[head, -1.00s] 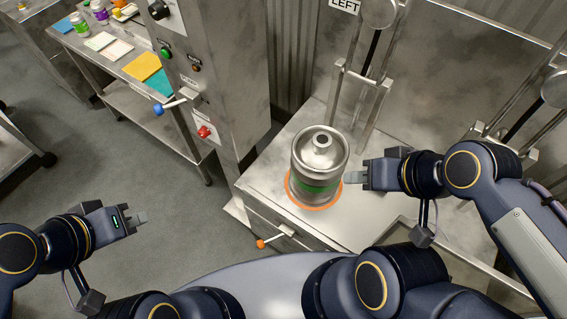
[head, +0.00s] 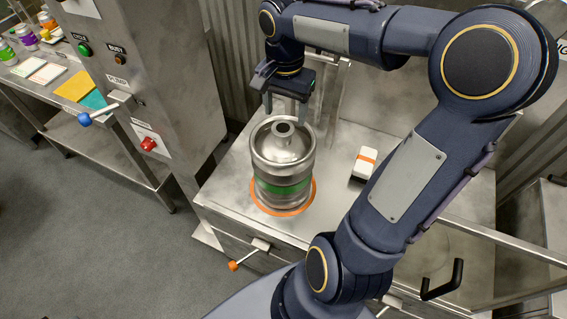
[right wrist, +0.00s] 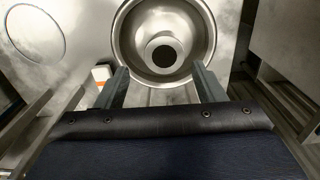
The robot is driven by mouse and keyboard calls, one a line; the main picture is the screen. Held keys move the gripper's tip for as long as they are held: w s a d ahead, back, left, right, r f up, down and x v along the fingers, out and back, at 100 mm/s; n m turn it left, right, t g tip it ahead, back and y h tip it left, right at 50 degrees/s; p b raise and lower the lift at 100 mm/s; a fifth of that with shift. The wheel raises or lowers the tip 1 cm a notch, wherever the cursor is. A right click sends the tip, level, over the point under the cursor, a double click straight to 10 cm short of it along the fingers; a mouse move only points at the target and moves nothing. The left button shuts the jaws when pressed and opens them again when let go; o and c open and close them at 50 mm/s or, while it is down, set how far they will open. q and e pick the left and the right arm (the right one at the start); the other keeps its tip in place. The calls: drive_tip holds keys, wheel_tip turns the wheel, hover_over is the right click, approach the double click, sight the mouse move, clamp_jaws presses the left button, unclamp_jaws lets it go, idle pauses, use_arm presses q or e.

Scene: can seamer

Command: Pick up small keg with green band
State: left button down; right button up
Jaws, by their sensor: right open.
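The small keg (head: 283,168) is a silver metal cylinder with a green band around its lower half and a raised neck on top. It stands upright inside an orange ring (head: 312,196) on the steel bench. My right gripper (head: 284,106) is above and behind the keg's top, pointing down, open and empty. In the right wrist view, the keg's top (right wrist: 163,45) with its dark neck opening lies beyond the two spread fingers (right wrist: 160,85). The fingers look apart from the keg. My left gripper is out of the head view.
A white and orange block (head: 365,163) lies on the bench (head: 335,215) right of the keg. A steel control cabinet (head: 165,70) with buttons stands to the left. An orange-tipped lever (head: 234,266) sticks out at the bench front. A side table (head: 35,90) holds jars and cards.

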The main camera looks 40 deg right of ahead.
sight(283, 127)
drive_tip(key=f, duration=0.8)
drive_tip(key=shift+w+f, duration=0.1)
drive_tip(key=shift+w, duration=0.2)
clamp_jaws()
